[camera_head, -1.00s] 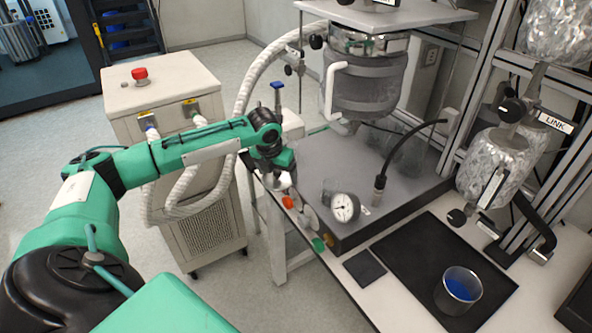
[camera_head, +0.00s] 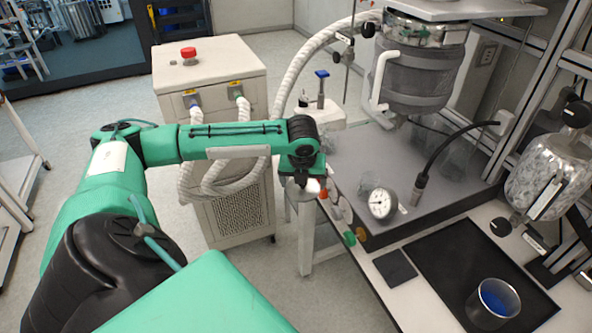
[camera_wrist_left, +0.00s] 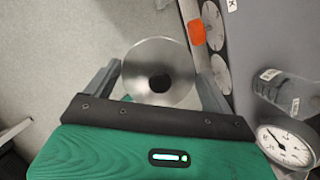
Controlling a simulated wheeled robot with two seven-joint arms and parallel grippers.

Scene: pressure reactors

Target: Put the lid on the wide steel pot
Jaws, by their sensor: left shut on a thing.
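My left gripper (camera_head: 306,184) is at the left edge of the bench. In the left wrist view the left gripper (camera_wrist_left: 159,72) is shut on a round steel lid (camera_wrist_left: 158,54) with a dark middle, held between its two fingers. In the head view the lid is mostly hidden by the gripper. A steel pot (camera_head: 484,313) with blue inside stands at the lower right on a black mat, open at the top and well apart from the gripper. My right gripper is not in view.
A dial gauge (camera_head: 381,204) and small glassware stand on the grey platform (camera_head: 350,150). Orange- and green-capped items line its left edge, close to my gripper. A reactor vessel (camera_head: 420,70) hangs above. A white cabinet (camera_head: 225,130) stands behind my arm. The black mat (camera_head: 450,255) has free room.

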